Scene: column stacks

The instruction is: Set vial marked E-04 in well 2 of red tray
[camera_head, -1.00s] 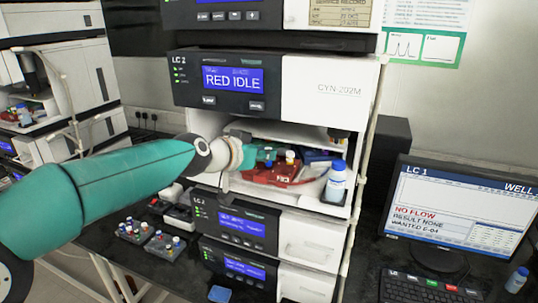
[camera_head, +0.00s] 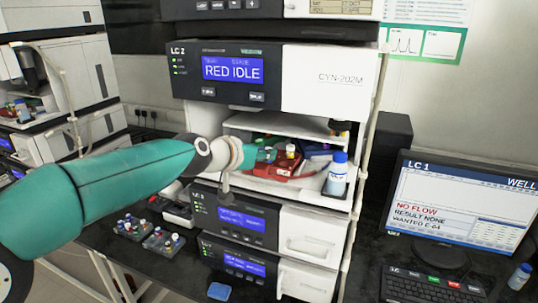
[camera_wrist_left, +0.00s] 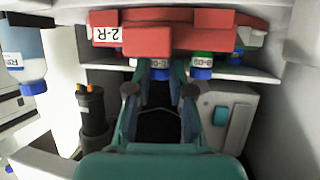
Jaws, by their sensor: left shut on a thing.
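The red tray (camera_head: 293,174) sits inside the open bay of the LC 2 machine. In the left wrist view, the red tray (camera_wrist_left: 185,40) shows along the top with a "2-R" label. My left gripper (camera_head: 262,156) reaches into the bay at the tray's left side. In the wrist view, my left gripper (camera_wrist_left: 160,88) is shut on a blue-capped vial (camera_wrist_left: 159,74) close against the tray. I cannot read this vial's full label or tell whether it is seated. A second blue-capped vial (camera_wrist_left: 201,70), with a green part, is beside it. My right gripper is out of view.
A blue-capped bottle (camera_head: 337,175) stands at the bay's front right. The bay shelf (camera_head: 290,127) is above the tray. Small vial racks (camera_head: 163,242) stand on the bench at left. A monitor (camera_head: 460,205) at right reads "WANTED E-04".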

